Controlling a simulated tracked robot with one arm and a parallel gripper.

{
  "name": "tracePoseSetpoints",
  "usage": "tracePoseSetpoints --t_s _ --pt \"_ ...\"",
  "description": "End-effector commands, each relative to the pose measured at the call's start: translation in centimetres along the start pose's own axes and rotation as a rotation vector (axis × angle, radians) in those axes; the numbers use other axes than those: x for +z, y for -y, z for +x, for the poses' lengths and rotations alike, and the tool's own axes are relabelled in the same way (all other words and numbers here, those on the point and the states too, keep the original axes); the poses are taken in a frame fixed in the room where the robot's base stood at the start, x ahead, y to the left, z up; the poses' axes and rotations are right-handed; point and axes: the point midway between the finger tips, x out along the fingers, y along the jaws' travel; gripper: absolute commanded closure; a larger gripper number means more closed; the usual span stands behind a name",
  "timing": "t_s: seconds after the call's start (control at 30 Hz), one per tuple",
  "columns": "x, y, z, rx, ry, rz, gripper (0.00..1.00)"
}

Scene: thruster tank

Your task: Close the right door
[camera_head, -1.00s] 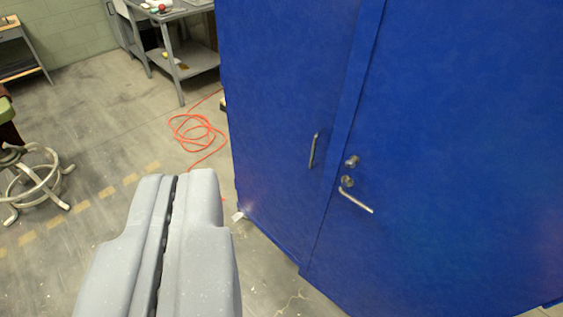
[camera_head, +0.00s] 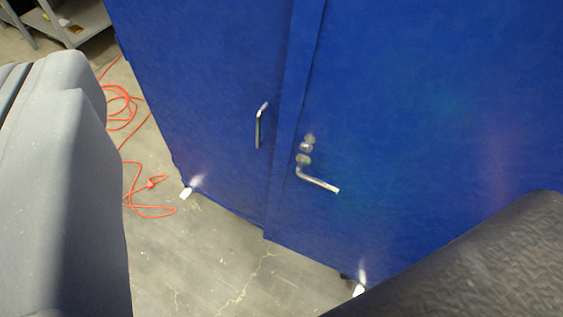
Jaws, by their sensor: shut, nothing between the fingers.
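The right door (camera_head: 430,110) is a tall blue panel filling the right of the view. It has a silver lever handle (camera_head: 317,181) with round lock fittings above it. The left door (camera_head: 200,90) is also blue, with an upright pull handle (camera_head: 261,126). A vertical strip runs along the seam between them. The right door looks flush or nearly flush with the left one; I cannot tell whether it is latched. My gripper (camera_head: 28,78) is shut and empty at the left edge, partly cut off, and looks apart from the doors.
An orange cable (camera_head: 135,190) lies on the concrete floor (camera_head: 205,255) left of the doors. A grey shelf unit (camera_head: 80,25) stands at the upper left. Small white pieces show at the doors' foot. A dark rounded shape hides the lower right corner.

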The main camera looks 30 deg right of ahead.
Motion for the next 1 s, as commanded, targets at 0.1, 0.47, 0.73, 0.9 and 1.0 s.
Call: tracePoseSetpoints --t_s 0.1,0.47,0.73,0.9,1.0 --pt "0.3 0.3 0.5 -0.008 -0.002 0.016 1.00" --pt "8.0 4.5 13.1 -0.142 -0.094 0.584 1.00" --pt "19.9 2.4 22.9 -0.026 -0.229 1.172 1.00" --pt "30.0 -1.8 26.0 0.155 -0.387 1.435 1.00" --pt "35.6 -4.6 26.2 0.267 -0.507 1.524 1.00"
